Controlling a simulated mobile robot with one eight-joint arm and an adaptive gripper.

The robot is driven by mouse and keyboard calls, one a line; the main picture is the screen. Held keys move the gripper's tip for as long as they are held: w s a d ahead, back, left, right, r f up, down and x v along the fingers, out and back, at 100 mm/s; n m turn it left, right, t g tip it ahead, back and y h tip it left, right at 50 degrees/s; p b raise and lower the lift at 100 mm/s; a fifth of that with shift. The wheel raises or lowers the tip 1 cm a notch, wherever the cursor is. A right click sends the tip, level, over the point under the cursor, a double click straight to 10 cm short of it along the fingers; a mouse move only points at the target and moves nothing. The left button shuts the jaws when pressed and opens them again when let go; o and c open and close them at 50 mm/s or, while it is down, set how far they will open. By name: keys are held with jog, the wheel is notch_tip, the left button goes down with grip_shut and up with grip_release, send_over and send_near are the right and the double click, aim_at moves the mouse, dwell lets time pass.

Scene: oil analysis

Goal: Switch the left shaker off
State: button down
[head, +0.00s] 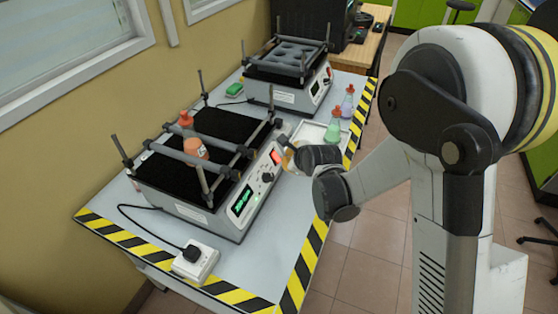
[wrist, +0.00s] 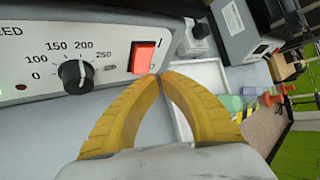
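The left shaker (head: 190,206) is the nearer one on the bench, with a black platform and clamp bars. Its green display (head: 241,201) is lit. Its red rocker switch (head: 277,157) is at the far end of the front panel. In the wrist view the switch (wrist: 143,57) looks bright red, right of the black speed knob (wrist: 75,74). My gripper (wrist: 160,76) has its yellow fingers together at the tips, with nothing seen between them. The tips are just below and right of the switch; whether they touch it I cannot tell. My arm partly hides the gripper in the head view.
A second shaker (head: 284,95) stands behind. A power socket (head: 196,262) and cable lie at the front.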

jog(key=shift+a, duration=0.1)
jog(key=shift+w+a+f, duration=0.1)
jog(key=shift+a+f, duration=0.1)
jog(key=shift+w+a+f, duration=0.1)
jog(key=shift+a+f, duration=0.1)
jog(key=shift+a, duration=0.05)
dwell(0.9)
jog(key=shift+s+d+r, duration=0.2)
jog(key=shift+d+r, duration=0.2)
jog(key=shift+d, duration=0.2)
jog(key=shift+r, duration=0.1)
jog(key=shift+s+d+r+p, duration=0.3)
jog(key=shift+d+r, duration=0.15)
jog(key=shift+d, duration=0.2)
jog(key=shift+s+d+r+p, duration=0.15)
jog(key=shift+d+r+p, duration=0.15)
jog(key=shift+d+r, duration=0.25)
jog(key=shift+s+d+r+p, duration=0.25)
jog(key=shift+d+r+p, duration=0.1)
jog(key=shift+d, duration=0.35)
